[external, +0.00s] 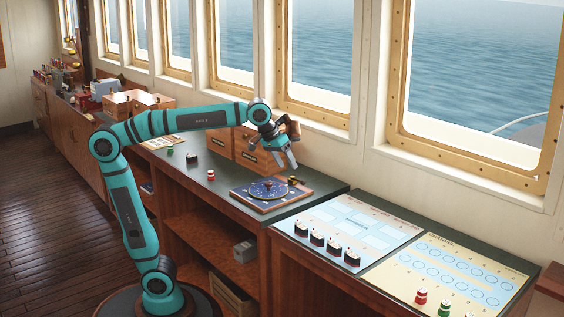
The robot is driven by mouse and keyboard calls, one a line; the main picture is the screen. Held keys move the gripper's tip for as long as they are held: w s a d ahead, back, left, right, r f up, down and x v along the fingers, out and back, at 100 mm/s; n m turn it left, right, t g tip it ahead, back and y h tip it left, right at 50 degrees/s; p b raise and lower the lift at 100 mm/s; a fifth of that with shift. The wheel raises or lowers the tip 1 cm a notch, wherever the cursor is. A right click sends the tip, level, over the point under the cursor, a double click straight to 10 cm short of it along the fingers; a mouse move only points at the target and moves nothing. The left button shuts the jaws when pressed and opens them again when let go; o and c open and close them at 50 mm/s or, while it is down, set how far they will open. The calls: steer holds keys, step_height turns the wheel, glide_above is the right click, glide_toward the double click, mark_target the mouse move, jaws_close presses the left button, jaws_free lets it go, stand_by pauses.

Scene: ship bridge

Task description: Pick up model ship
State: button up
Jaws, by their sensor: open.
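Several small model ships, black with white tops and a touch of red, stand in a slanting row on the left edge of the pale blue chart; the nearest to the camera is this model ship (352,257). Another similar dark model ship (192,158) stands alone on the dark counter further left. My gripper (288,164) is open with its fingers pointing down. It appears empty, above the back of a square board with a blue dial (268,189). It is apart from all the ships. Which ship is meant cannot be told.
A red-and-white buoy piece (211,175) stands on the counter. Wooden drawer boxes (258,152) stand behind my gripper, near the windows. A yellow chart (452,273) with blue circles lies at right, with red (421,296) and green (445,308) pieces at its front.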

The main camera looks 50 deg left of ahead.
steer(key=s+d+g+y, duration=0.2)
steer(key=d, duration=0.5)
steer(key=s+d+g+y, duration=0.1)
steer(key=s+d+g, duration=0.15)
steer(key=d, duration=0.55)
glide_above(303, 226)
steer(key=f, duration=1.2)
steer(key=shift+s+d+f, duration=0.15)
steer(key=shift+s+f, duration=0.05)
steer(key=shift+f, duration=0.1)
steer(key=shift+w+f, duration=0.1)
steer(key=shift+f, duration=2.75)
steer(key=c, duration=0.7)
